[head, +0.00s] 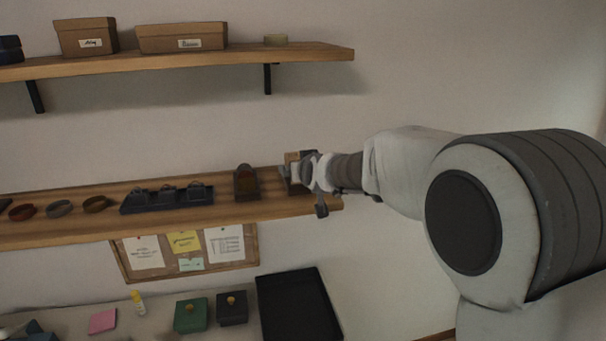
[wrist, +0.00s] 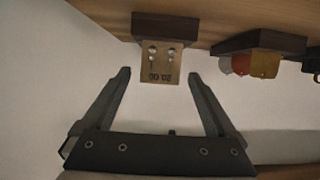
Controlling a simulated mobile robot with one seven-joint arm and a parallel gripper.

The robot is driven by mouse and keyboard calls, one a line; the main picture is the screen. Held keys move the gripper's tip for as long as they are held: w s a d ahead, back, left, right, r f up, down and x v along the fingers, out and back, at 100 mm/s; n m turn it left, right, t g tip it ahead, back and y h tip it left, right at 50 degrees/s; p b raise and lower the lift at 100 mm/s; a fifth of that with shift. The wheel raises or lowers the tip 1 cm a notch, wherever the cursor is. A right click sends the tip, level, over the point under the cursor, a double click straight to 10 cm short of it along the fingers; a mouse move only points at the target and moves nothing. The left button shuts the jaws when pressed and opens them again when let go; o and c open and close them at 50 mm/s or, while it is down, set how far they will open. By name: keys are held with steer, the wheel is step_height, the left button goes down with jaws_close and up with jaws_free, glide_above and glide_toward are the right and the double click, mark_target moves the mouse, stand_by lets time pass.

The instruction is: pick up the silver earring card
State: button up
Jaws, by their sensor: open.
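The silver earring card (wrist: 160,68) is a tan card with two silver earrings and an upside-down printed price in the wrist view. It sits in a dark wooden stand (wrist: 166,29) on the wooden shelf. My gripper (wrist: 159,75) is open, with a fingertip to each side of the card's free end in the picture. I cannot tell whether either finger touches the card. In the head view the tan card (head: 292,158) shows at the shelf's right end, partly hidden by my gripper (head: 302,174).
Further left on the shelf (head: 230,211) are a dark display tray (head: 166,203) and several bands. An upper shelf (head: 190,62) with boxes is above. A black tray (head: 297,305) lies below.

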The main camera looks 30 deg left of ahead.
steer(key=shift+w+a+f, duration=0.2)
steer(key=shift+w+a, duration=0.1)
steer(key=shift+w, duration=0.1)
steer(key=c, duration=1.4)
steer(key=shift+r, duration=0.1)
